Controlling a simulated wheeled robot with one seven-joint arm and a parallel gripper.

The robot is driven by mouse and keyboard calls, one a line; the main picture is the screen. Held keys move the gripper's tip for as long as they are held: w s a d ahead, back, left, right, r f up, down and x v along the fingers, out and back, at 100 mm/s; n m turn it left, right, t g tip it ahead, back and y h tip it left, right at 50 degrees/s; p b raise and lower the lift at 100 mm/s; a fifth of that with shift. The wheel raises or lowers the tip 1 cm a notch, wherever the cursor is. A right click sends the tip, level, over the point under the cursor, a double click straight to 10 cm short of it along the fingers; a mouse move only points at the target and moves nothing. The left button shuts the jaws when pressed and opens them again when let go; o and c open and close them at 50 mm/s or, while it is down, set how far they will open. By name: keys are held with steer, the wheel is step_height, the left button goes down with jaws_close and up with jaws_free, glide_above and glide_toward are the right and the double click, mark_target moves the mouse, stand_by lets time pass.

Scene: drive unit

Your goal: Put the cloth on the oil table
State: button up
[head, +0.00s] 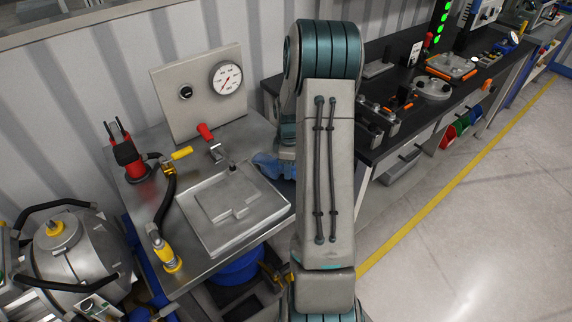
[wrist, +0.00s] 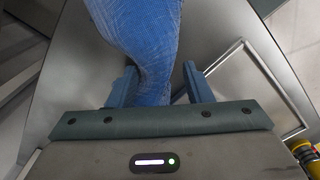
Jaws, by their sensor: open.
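The blue cloth (head: 266,166) lies at the right side of the steel oil table (head: 141,215) in the head view, partly hidden behind my arm. In the wrist view the cloth (wrist: 140,40) runs from the top edge down between my fingers, over the bare steel top. My gripper (wrist: 161,84) is open, with one finger on each side of the cloth. A gap shows between the cloth and the right finger; the left finger is close beside the cloth or touching it. In the head view my gripper is mostly hidden by my arm.
A raised square steel plate (head: 200,235) takes up the table's front middle. A panel with a gauge (head: 227,79) stands at the back, and a red-and-black tool (head: 127,157) at the left. A black workbench (head: 395,97) stands to the right. Open floor lies at the right.

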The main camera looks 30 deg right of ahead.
steer(key=s+a+r+p, duration=0.1)
steer(key=s+r+p, duration=0.2)
steer(key=r, duration=0.5)
steer(key=shift+a+p, duration=0.25)
steer(key=shift+p, duration=0.45)
steer(key=shift+w, duration=0.1)
steer(key=c, duration=0.7)
steer(key=shift+w+d+f, duration=0.1)
steer(key=shift+w, duration=0.1)
jaws_close()
steer(key=w+d+f, duration=0.1)
steer(key=w+f, duration=0.2)
steer(key=w, duration=0.3)
steer(key=shift+w+d+f, duration=0.35)
steer(key=shift+w+d, duration=0.05)
